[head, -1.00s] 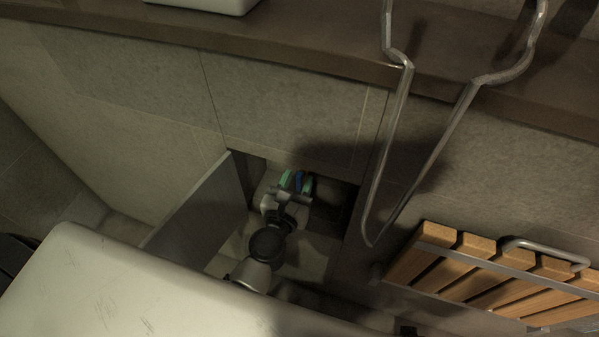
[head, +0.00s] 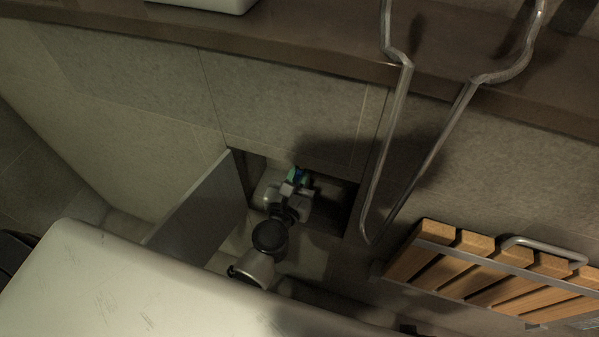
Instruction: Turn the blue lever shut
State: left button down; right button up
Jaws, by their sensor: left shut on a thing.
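The blue lever (head: 301,174) is a small patch of blue inside the open wall recess, mostly hidden by my gripper. My left gripper (head: 297,182) reaches into the recess from below and is shut on the blue lever. Green shows beside the blue at the fingertips; I cannot tell what it belongs to. The lever's exact angle is too small and hidden to tell. My right gripper is not in view.
A grey door panel (head: 200,205) stands open at the recess's left. A bent metal rail (head: 392,150) hangs to its right. A slatted wooden seat (head: 480,268) is at lower right. A brown counter (head: 300,48) runs above.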

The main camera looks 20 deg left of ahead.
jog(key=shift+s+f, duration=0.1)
pick_arm(q)
jog(key=shift+m+p, duration=0.3)
jog(key=shift+m, duration=0.7)
jog(key=m, duration=0.2)
jog(key=m+p, duration=0.1)
jog(key=m, duration=0.1)
jog(key=m+p, duration=0.1)
jog(key=m, duration=0.2)
jog(key=shift+s+d+f, duration=0.1)
jog(key=shift+d+f, duration=0.15)
jog(key=shift+f, duration=0.1)
jog(key=m+p, duration=0.3)
jog(key=m, duration=0.3)
jog(key=shift+f, duration=0.2)
jog(key=shift+f+m+p, duration=0.1)
jog(key=shift+m+p, duration=0.6)
jog(key=shift+m, duration=0.6)
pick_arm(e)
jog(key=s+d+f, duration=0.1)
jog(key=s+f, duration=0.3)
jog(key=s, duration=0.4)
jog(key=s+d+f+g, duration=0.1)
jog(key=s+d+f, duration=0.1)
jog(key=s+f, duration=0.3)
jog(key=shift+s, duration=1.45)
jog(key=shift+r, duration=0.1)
